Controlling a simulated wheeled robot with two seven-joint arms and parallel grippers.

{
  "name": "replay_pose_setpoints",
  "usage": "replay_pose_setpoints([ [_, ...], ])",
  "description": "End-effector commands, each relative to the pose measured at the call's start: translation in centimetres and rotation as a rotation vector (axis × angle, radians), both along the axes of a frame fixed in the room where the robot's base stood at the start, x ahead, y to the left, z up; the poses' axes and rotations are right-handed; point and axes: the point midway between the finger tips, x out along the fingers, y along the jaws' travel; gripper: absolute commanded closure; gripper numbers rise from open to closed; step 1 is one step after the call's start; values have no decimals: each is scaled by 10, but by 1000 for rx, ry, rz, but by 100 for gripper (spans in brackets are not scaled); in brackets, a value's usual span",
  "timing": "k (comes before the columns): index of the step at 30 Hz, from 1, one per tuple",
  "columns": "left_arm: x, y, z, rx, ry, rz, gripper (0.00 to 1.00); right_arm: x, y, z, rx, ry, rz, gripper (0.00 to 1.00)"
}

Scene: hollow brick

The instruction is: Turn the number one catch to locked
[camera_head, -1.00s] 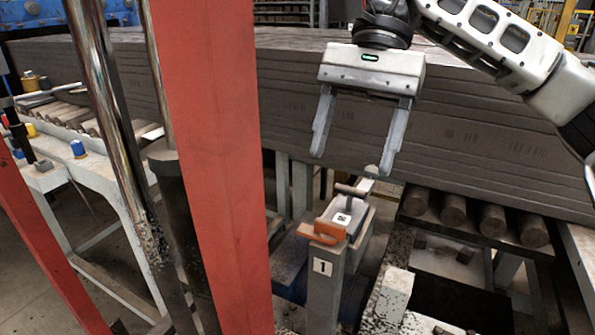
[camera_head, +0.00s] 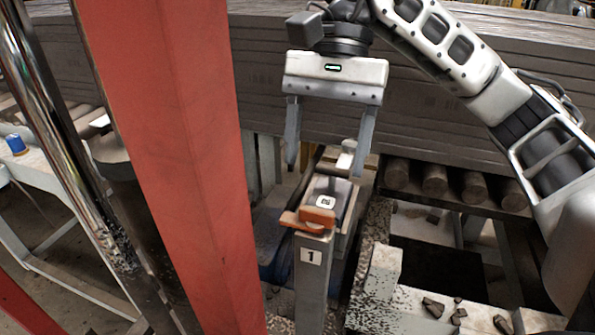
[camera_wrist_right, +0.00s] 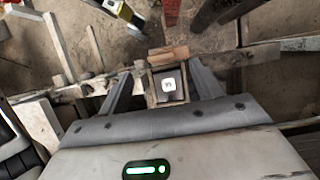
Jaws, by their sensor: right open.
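The number one catch is a small block with a white square tag (camera_head: 325,202) on top of a grey post, with an orange part (camera_head: 309,219) at its near end. A plate with "1" (camera_head: 311,256) is on the post. A small pale-ended crossbar (camera_head: 346,161) stands at the catch's far end, partly behind my finger. My right gripper (camera_head: 325,166) is open and empty, pointing down, its fingers either side of the catch's far end. In the right wrist view the tagged block (camera_wrist_right: 169,86) and orange part (camera_wrist_right: 168,57) show between the open fingers (camera_wrist_right: 160,72). My left gripper is out of view.
A long grey stack (camera_head: 440,110) lies behind on rollers (camera_head: 435,180). Broken dark pieces (camera_head: 445,308) lie at lower right.

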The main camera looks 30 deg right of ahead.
Motion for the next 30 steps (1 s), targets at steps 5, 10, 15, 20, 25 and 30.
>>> replay_pose_setpoints([
  [5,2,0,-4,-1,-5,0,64,-9,10,-35,1,6,4,35],
  [10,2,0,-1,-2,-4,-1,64,-15,17,-55,-1,3,0,35],
  [15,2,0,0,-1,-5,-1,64,-17,20,-66,-1,1,1,35],
  [20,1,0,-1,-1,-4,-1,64,-18,21,-68,0,1,1,35],
  [25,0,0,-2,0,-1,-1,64,-18,21,-68,0,1,1,43],
  [30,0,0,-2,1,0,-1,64,-18,21,-68,0,1,1,79],
])
